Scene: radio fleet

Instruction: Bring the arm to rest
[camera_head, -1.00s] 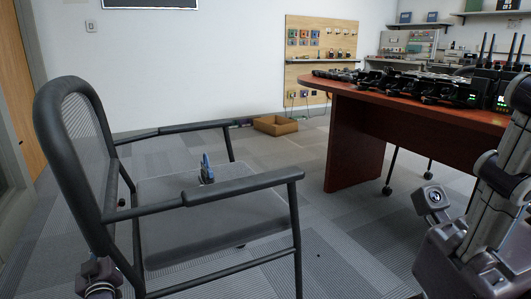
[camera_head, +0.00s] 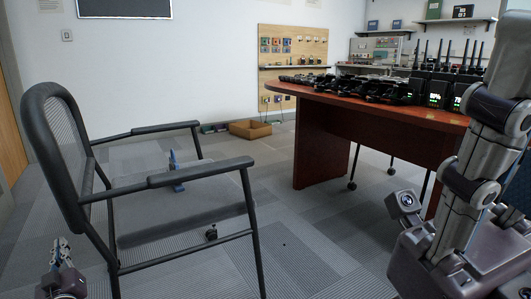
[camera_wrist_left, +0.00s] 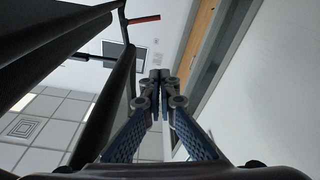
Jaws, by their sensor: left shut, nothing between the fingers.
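My left gripper (camera_head: 62,246) shows at the bottom left of the head view, low beside the chair's back. In the left wrist view its blue fingers (camera_wrist_left: 160,78) meet at the tips, with nothing between them. My right arm (camera_head: 468,165) is folded upright at the right of the head view. Its gripper does not show.
A dark armchair (camera_head: 65,150) stands close at the left, with a small blue object (camera_head: 176,180) at its seat. A reddish wooden table (camera_head: 320,150) with several radios (camera_head: 437,88) stands at the right. A cardboard box (camera_head: 250,130) lies on the floor. Carpet between is open.

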